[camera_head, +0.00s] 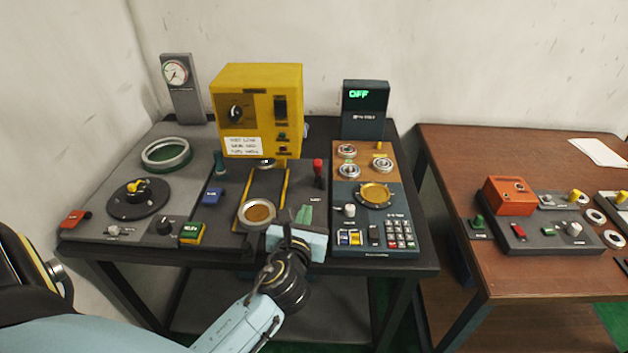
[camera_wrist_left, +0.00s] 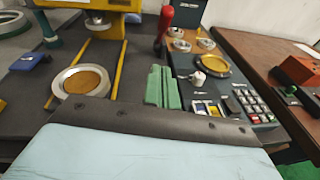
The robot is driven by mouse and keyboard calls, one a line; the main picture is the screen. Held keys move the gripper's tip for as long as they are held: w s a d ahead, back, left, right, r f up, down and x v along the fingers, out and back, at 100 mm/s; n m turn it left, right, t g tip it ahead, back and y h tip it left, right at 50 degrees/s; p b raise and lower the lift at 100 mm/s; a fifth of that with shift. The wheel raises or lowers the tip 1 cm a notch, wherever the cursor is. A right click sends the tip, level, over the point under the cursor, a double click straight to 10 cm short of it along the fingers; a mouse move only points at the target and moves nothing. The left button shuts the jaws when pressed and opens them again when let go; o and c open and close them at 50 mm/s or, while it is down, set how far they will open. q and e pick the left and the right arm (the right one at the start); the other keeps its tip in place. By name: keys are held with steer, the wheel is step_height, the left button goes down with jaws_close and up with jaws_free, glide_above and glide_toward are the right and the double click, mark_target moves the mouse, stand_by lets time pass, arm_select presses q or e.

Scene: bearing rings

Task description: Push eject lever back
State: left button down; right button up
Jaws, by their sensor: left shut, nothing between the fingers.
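A lever with a red handle (camera_head: 318,170) stands upright on the dark panel, right of the yellow-railed track; I take it for the eject lever. A small label by it is too small to read surely. The red handle also shows in the wrist view (camera_wrist_left: 164,27), beyond the fingertips. My left gripper (camera_head: 304,214) is shut and empty, with its green fingers together. It is in front of the lever, apart from it as far as I can tell. The closed fingers (camera_wrist_left: 163,88) point toward the panel. My right gripper is not in view.
A yellow press box (camera_head: 257,105) stands behind the track. A metal ring with an orange-brown centre (camera_head: 257,212) lies left of my gripper. A keypad panel (camera_head: 400,233) and gold dish (camera_head: 376,195) are to the right. A teal-handled lever (camera_head: 220,163) stands left.

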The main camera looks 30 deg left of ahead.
arm_select(q)
steer(key=b, duration=0.1)
glide_toward(317, 171)
steer(key=w+f, duration=0.1)
steer(key=w+a+f, duration=0.1)
steer(key=f, duration=0.1)
steer(key=shift+a+f, duration=0.2)
steer(key=shift+f, duration=0.05)
steer(key=shift+w+a+r, duration=0.2)
steer(key=shift+w+r, duration=0.2)
steer(key=shift+w, duration=0.15)
steer(key=shift+w+a+r, duration=0.2)
steer(key=shift+w+r, duration=0.2)
steer(key=shift+w, duration=0.1)
steer(key=shift+w+a+r, duration=0.2)
steer(key=shift+w+r, duration=0.2)
steer(key=shift+w, duration=0.15)
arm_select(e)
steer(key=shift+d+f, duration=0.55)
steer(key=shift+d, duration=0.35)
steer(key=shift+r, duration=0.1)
